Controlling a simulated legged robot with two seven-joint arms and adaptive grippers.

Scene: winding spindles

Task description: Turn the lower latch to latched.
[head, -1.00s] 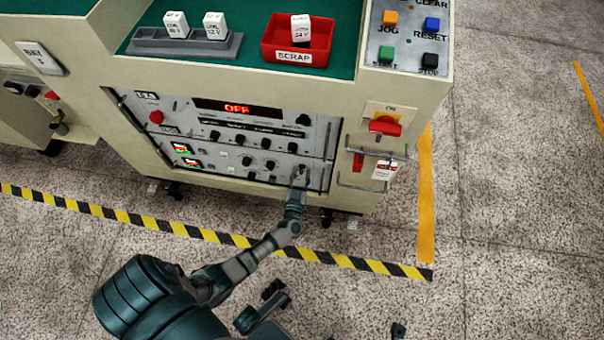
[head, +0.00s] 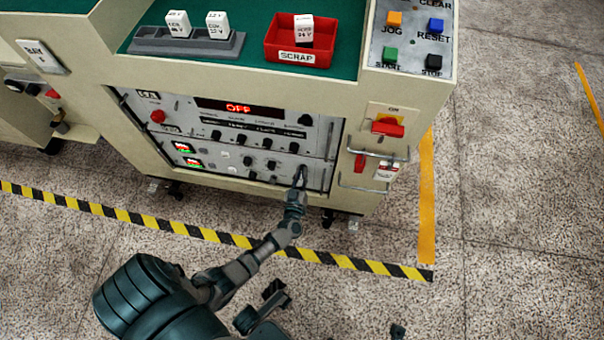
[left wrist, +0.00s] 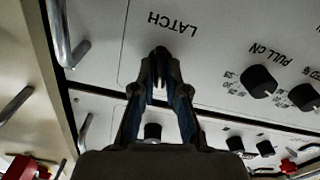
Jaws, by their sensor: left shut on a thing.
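My left gripper (head: 300,176) reaches the lower right of the lower rack panel (head: 222,166) in the head view. In the left wrist view my left gripper (left wrist: 160,82) is shut on a small dark latch knob (left wrist: 159,53). The knob is beside the printed word LATCH (left wrist: 172,21), which appears upside down. The fingers hide most of the knob, so I cannot tell its exact angle.
Black knobs (left wrist: 259,81) and metal handles (left wrist: 62,35) are near my left gripper. Above are a display reading OFF (head: 238,108), a red rotary switch (head: 388,126) and a red SCRAP bin (head: 298,55). Striped floor tape (head: 210,235) runs in front of the cabinet.

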